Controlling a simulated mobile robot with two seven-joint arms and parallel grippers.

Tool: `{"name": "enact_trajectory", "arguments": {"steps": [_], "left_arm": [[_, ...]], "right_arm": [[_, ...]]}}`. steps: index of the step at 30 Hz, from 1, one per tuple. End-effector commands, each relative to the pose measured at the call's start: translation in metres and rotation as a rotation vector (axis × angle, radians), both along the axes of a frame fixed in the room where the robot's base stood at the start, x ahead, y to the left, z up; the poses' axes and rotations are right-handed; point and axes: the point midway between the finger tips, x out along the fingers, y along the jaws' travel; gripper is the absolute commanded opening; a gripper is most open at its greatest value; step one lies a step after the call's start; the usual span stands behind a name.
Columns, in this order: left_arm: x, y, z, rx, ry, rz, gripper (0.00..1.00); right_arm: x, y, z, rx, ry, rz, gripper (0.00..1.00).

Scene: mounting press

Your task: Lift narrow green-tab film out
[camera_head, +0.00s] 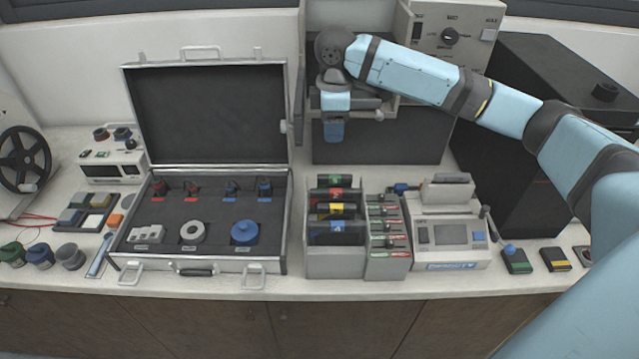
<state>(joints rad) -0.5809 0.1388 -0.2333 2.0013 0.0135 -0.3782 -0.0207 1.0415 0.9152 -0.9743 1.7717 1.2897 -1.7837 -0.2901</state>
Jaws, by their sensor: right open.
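A grey rack (335,262) in the middle of the counter holds dark films in a column, with tabs in green, red, yellow and blue. The green-tab film (329,182) is at the back of this column. A narrower grey rack (387,268) beside it holds several small items with green and red marks; I cannot tell which one is the narrow green-tab film. My right gripper (334,138) is open and points down above and behind the racks, apart from the films. Its fingertips are hard to make out. My left gripper is not in view.
An open case (276,266) with connectors and round parts lies left of the racks. A small machine with a screen (450,262) stands right of them. A tall grey press (480,45) and a black box (530,75) stand behind. Cups and pads fill the counter's left.

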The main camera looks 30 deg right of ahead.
Motion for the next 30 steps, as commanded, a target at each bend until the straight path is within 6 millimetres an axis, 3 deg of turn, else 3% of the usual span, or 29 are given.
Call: {"name": "enact_trajectory", "arguments": {"steps": [7,12,20,30], "left_arm": [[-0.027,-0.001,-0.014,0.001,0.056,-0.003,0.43],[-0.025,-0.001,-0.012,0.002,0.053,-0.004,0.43],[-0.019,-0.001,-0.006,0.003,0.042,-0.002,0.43],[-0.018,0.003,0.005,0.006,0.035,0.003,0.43]], "right_arm": [[-0.001,-0.001,-0.038,-0.001,0.006,-0.001,0.47],[-0.001,-0.001,-0.069,-0.001,0.004,-0.002,0.47],[-0.001,-0.002,-0.089,-0.001,0.003,-0.001,0.47],[0.002,-0.008,-0.133,-0.001,0.002,0.000,0.47]]}}
